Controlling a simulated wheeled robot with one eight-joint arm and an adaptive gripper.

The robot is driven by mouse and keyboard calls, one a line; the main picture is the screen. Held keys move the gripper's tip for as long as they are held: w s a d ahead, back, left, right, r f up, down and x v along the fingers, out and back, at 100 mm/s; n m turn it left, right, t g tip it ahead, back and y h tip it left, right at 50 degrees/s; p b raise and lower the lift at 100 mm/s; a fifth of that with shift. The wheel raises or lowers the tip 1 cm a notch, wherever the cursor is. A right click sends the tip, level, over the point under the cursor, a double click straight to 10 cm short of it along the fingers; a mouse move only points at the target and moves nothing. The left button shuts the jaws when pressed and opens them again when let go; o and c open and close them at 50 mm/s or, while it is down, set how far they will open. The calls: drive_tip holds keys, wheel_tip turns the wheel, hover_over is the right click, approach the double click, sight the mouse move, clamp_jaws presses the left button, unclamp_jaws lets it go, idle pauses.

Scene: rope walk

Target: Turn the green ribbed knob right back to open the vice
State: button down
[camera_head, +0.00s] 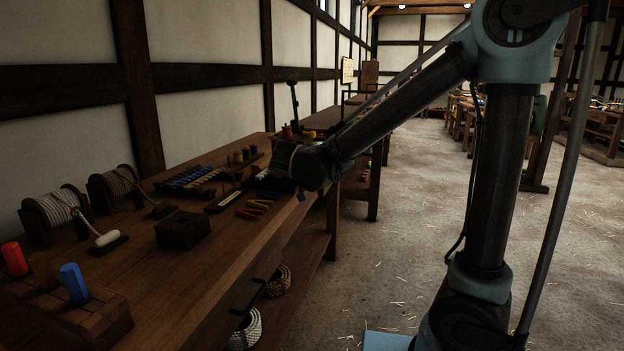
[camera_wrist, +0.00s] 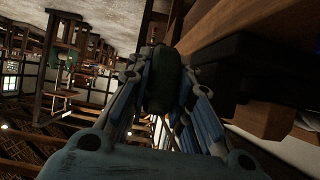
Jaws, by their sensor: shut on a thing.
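In the wrist view my gripper (camera_wrist: 163,82) is shut on a dark green, rounded knob (camera_wrist: 162,68). One finger lies on each side of it. The knob is in deep shade, and its ribs are hard to make out. A black block (camera_wrist: 255,62), which looks like part of the vice, stands just right of the knob by the wooden bench. In the head view my arm reaches down to the bench's front edge. The end of my arm hides the knob there, and I cannot tell how far the vice jaws stand apart.
The long wooden bench (camera_head: 215,262) runs along the wall. It carries rope spools (camera_head: 52,214), a dark box (camera_head: 182,230), a block with red and blue pegs (camera_head: 85,318), and small coloured tools (camera_head: 255,209). Coiled rope (camera_head: 246,330) sits below.

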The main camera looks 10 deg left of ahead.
drive_tip(key=shift+f+t, duration=0.1)
drive_tip(key=shift+t, duration=0.3)
drive_tip(key=c, duration=1.7)
unclamp_jaws()
drive_tip(key=v, duration=1.1)
drive_tip(key=shift+s+a, duration=0.1)
drive_tip(key=shift+s, duration=0.25)
